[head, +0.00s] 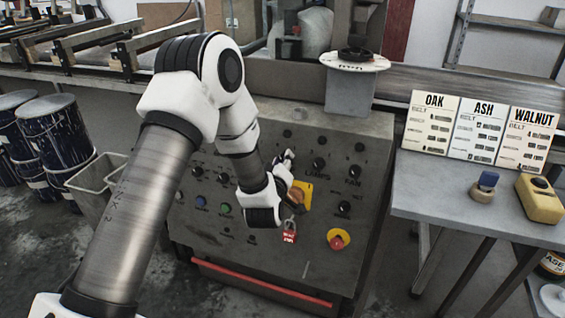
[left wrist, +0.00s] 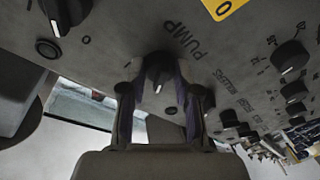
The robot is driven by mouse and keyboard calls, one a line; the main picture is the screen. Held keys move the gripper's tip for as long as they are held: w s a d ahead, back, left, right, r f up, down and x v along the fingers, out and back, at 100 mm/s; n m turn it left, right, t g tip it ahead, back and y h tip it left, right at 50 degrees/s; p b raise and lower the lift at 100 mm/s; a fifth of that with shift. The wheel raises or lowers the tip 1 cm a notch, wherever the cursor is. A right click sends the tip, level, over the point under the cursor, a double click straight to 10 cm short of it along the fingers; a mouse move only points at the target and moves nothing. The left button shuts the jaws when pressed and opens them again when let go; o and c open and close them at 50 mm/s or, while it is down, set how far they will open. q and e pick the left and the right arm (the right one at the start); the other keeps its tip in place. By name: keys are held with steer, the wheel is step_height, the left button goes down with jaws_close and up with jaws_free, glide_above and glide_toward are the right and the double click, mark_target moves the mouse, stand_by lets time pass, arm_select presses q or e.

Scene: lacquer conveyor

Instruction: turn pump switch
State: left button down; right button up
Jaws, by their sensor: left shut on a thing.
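The pump switch (left wrist: 158,72) is a round black knob with a pale pointer line, beside the printed word PUMP on the grey control panel (head: 320,265). In the left wrist view the two fingers of my left gripper (left wrist: 160,95) are on either side of the knob, shut on it. In the head view my left arm reaches over the panel, and its wrist hides the pump switch and most of the gripper. My right gripper is not in view.
Near my wrist are a yellow plate (head: 306,188), a red padlock (head: 290,233) and a red-and-yellow stop button (head: 338,239). Other black knobs (left wrist: 291,57) crowd the panel. A side table (head: 440,190) holds OAK, ASH and WALNUT cards. Paint drums (head: 52,135) stand at left.

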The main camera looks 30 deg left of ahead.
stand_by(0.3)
arm_select(q)
steer(key=c, duration=0.8)
jaws_free()
steer(key=v, duration=1.2)
